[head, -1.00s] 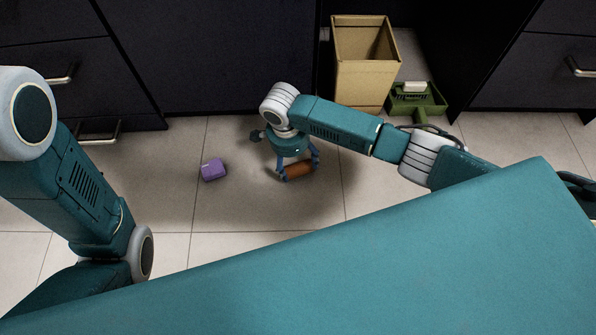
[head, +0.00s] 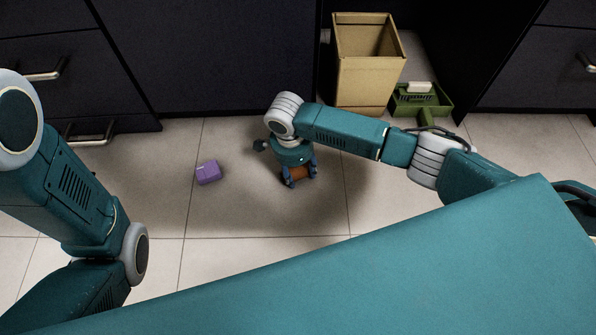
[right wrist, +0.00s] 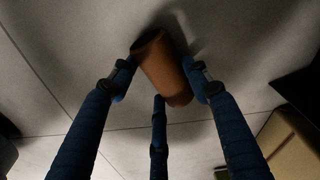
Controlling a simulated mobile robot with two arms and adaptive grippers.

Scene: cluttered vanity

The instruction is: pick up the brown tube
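The brown tube (head: 298,174) is at the floor between the fingers of my right gripper (head: 299,180), which points down. In the right wrist view the tube (right wrist: 163,68) lies slantwise between the fingertips (right wrist: 160,80). One finger is against its left side and one against its right side, with a third finger below. The gripper looks shut on it. I cannot tell whether the tube is clear of the floor. My left arm shows at the left of the head view, but its gripper is out of view.
A purple block (head: 208,172) lies on the floor left of the right gripper. An open cardboard-coloured bin (head: 366,85) and a green tray (head: 420,108) stand behind, at the right. Dark drawer cabinets line the back.

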